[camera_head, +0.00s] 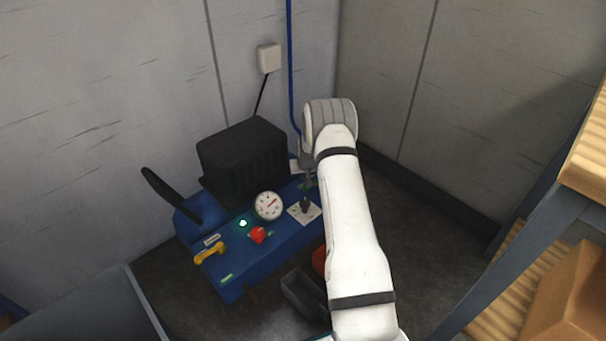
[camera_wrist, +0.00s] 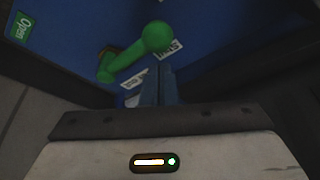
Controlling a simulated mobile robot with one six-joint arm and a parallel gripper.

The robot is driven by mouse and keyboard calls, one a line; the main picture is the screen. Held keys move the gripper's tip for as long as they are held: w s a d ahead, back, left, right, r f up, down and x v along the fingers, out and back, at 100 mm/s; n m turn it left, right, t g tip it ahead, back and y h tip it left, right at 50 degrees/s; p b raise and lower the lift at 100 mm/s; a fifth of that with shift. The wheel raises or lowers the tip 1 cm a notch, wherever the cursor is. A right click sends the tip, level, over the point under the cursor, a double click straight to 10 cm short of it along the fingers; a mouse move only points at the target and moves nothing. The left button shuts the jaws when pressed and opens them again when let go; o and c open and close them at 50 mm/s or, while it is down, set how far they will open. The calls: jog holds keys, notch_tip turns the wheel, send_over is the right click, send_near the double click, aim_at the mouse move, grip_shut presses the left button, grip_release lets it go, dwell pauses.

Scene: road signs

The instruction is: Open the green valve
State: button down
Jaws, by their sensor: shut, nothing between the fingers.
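The green valve (camera_wrist: 133,54) is a bar handle with a round knob at its right end, seen in the wrist view on the blue panel. The handle slants from lower left up to the knob. A green "Open" label (camera_wrist: 22,27) is at the far left, and a white label reading "Shut" (camera_wrist: 168,49) is partly hidden behind the knob. My gripper (camera_wrist: 158,72) is shut and empty, its fingertips just below the knob; I cannot tell whether they touch it. In the head view, my arm and gripper hide most of the valve.
The blue console (camera_head: 285,245) carries a yellow handle (camera_head: 207,254), a red knob (camera_head: 257,235), a round gauge (camera_head: 268,206) and a black lever (camera_head: 305,206). A black box (camera_head: 243,158) stands behind. A grey bin (camera_head: 303,292) is in front. Wooden shelving (camera_head: 588,160) is at right.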

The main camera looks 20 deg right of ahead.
jog(key=shift+s+a+f, duration=0.1)
jog(key=shift+s, duration=0.5)
jog(key=shift+a, duration=0.25)
jog(key=shift+d, duration=0.25)
jog(key=shift+s, duration=0.15)
